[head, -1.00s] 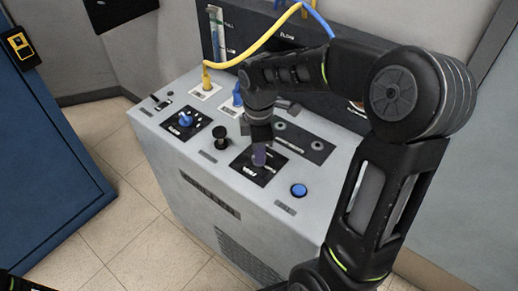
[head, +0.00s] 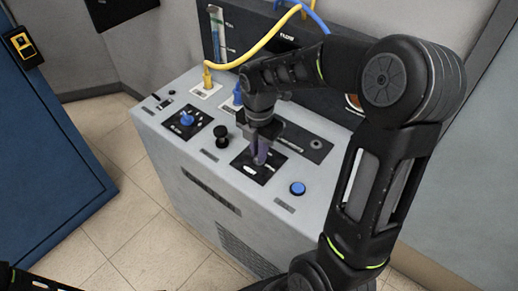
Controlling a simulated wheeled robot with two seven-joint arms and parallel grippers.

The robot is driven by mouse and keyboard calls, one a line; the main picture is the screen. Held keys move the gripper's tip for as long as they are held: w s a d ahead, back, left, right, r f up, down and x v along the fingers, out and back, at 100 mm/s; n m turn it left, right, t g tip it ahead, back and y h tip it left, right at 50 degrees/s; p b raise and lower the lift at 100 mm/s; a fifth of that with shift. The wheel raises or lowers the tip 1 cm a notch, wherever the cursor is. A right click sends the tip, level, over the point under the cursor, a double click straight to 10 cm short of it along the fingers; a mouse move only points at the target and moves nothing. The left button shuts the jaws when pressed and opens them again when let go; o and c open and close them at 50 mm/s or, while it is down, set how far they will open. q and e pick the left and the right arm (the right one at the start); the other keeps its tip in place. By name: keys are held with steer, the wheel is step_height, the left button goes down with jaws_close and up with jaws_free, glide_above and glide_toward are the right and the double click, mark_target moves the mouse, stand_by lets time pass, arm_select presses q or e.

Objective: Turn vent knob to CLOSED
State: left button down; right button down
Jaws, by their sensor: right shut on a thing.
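The control console (head: 205,185) has a light grey top with several knobs and plates. My right gripper (head: 260,160) points down at a square black plate (head: 272,173) near the front middle. It is shut on the knob there, which the fingers mostly hide. The purple-grey part between the jaws and the plate is too small to tell as finger or knob. I cannot read the plate's lettering or the knob's pointing direction. My left gripper is not in view; only part of my left arm shows at the lower left corner.
A blue knob (head: 187,118) on another black plate and a black round knob (head: 221,136) stand left of my gripper. A blue button (head: 297,188) lies to its right. Yellow (head: 245,57) and blue (head: 317,17) hoses rise behind it. A blue cabinet (head: 45,150) stands left.

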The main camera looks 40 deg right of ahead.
stand_by(0.4)
steer(key=c, duration=1.5)
jaws_free()
steer(key=shift+o, duration=0.2)
step_height(320, 180, up, 8)
steer(key=shift+f, duration=0.1)
